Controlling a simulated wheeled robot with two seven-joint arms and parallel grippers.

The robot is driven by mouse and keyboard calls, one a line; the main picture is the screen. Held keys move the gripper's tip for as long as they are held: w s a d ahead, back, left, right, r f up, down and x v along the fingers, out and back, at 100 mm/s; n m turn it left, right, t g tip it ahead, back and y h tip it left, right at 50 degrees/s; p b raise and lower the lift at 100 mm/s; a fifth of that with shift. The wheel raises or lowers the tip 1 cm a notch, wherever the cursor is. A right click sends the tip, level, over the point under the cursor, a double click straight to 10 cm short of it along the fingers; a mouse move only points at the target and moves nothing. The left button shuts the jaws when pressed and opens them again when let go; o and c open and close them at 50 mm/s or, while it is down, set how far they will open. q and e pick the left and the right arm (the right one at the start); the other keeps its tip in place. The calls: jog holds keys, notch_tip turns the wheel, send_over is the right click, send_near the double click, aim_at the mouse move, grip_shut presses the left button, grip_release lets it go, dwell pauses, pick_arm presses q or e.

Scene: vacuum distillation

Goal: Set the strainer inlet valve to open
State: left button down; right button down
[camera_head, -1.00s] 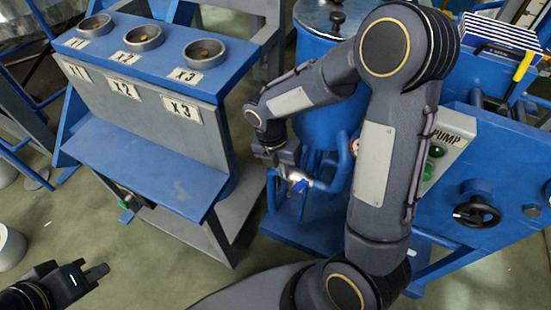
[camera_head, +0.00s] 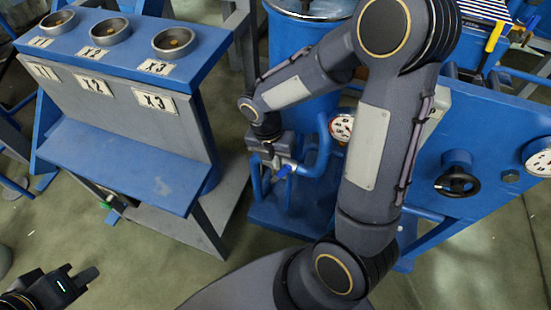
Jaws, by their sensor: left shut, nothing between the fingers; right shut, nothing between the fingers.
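A small valve with a blue lever handle (camera_head: 286,169) sits on the pipework in front of the blue vessel (camera_head: 300,45). No readable label marks it as the strainer inlet valve. My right gripper (camera_head: 277,165) reaches down to this valve, shut and empty, with its fingertips at or right beside the handle. The gripper hides part of the valve body, and I cannot tell whether they touch. My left gripper (camera_head: 80,278) is shut and empty, low at the left edge, above the floor and away from the valve.
A blue and grey stand (camera_head: 130,160) with cups labelled X1, X2 and X3 is at the left. A blue panel (camera_head: 480,140) with a black handwheel (camera_head: 457,182) is at the right. A gauge (camera_head: 342,127) sits close behind my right forearm. Floor is open at lower left.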

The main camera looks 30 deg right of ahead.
aim_at(287, 164)
jog(key=shift+s+d, duration=0.1)
jog(key=shift+s, duration=0.05)
jog(key=shift+s+d+f+t+y, duration=0.1)
jog(key=shift+s+d+t+y, duration=0.3)
jog(key=shift+t+y, duration=0.15)
jog(key=shift+s+d+f+t+y, duration=0.15)
jog(key=shift+s+d+t+y, duration=0.1)
jog(key=shift+s+d+t, duration=0.25)
pick_arm(q)
jog(key=shift+s+d+r+p, duration=0.35)
jog(key=shift+s+r+p, duration=0.05)
jog(key=shift+r+p, duration=0.05)
pick_arm(e)
jog(key=s+d+f, duration=0.3)
jog(key=s+f, duration=0.1)
jog(key=shift+d, duration=0.1)
